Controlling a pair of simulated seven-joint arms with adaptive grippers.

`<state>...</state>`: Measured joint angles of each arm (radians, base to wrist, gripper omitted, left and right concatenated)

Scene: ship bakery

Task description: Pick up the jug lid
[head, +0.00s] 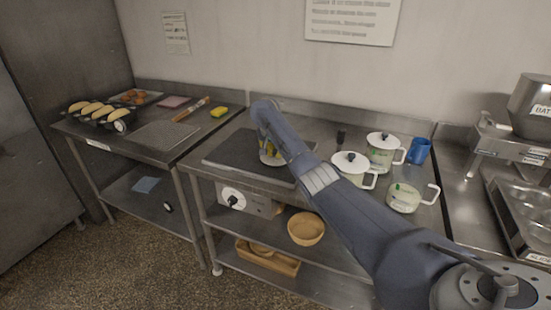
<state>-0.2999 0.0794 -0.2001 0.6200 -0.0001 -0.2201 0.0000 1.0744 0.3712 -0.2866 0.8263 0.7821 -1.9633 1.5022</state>
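A white jug with a white lid (351,162) and dark knob stands on the steel bench, just right of my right arm. A second jug behind it also has a white lid (382,140) with a dark knob. A third white jug (404,198) with a green mark stands in front on the right; I cannot make out a knob on it. My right gripper (271,153) is over the dark griddle plate, left of the jugs, mostly hidden by my wrist. Something pale and yellowish shows around its fingers; I cannot tell what it is. My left gripper is out of view.
A blue mug (418,151) stands behind the jugs. The dark griddle plate (225,150) lies left of them. A wooden bowl (306,229) is on the shelf below. The left table holds a yellow sponge (219,112), a rolling pin (190,109) and bread in dark holders.

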